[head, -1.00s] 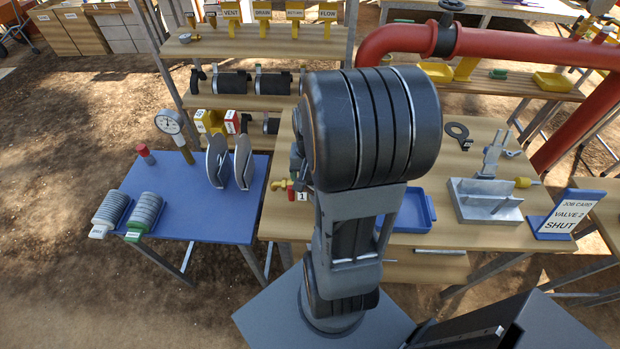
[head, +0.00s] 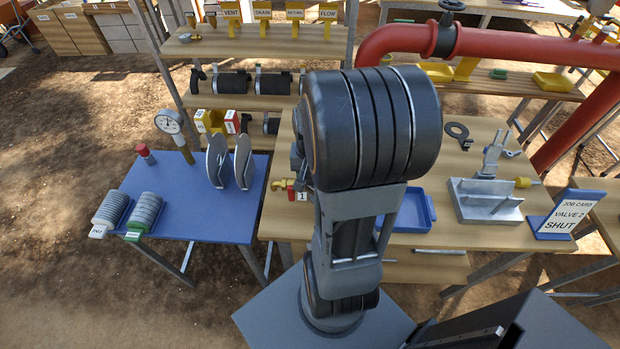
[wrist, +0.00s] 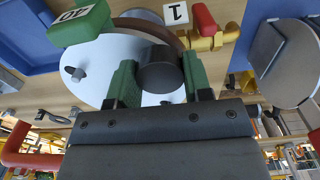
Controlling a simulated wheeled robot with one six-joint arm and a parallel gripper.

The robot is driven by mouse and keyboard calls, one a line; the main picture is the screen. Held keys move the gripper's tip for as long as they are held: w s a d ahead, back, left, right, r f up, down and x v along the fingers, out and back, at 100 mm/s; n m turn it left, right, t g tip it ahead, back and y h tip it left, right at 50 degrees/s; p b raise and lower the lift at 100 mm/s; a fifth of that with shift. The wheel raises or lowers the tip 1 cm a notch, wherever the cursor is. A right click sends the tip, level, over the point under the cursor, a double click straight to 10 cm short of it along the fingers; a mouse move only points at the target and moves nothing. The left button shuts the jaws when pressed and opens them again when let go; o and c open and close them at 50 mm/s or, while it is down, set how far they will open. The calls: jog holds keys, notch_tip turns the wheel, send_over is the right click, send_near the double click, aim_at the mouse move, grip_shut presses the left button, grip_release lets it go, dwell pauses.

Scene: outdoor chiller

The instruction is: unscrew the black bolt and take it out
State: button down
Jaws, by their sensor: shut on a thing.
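The black bolt (wrist: 160,72) shows in the wrist view as a thick dark round head between the two green fingers of my gripper (wrist: 157,85). My gripper is shut on it. A round white plate (wrist: 130,55) with a brown rim lies behind the bolt. A smaller dark stud (wrist: 75,73) sticks out of the plate at the left. The bolt's shank is hidden, so I cannot tell how deep it sits. In the head view my arm hides the bolt and my fingertips.
A green labelled block (wrist: 80,22) and a yellow valve with red handle (wrist: 205,30) are close to my gripper. Grey discs (head: 217,160) stand on the blue table (head: 195,205). A blue tray (head: 413,226), a grey fixture (head: 485,205) and a job card (head: 565,215) are right of my arm.

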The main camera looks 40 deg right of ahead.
jog(key=n, duration=0.4)
jog(key=shift+r+p, duration=0.55)
jog(key=shift+r, duration=0.15)
jog(key=shift+r+p, duration=1.95)
jog(key=shift+r, duration=0.65)
jog(key=c, duration=1.1)
grip_release()
grip_shut()
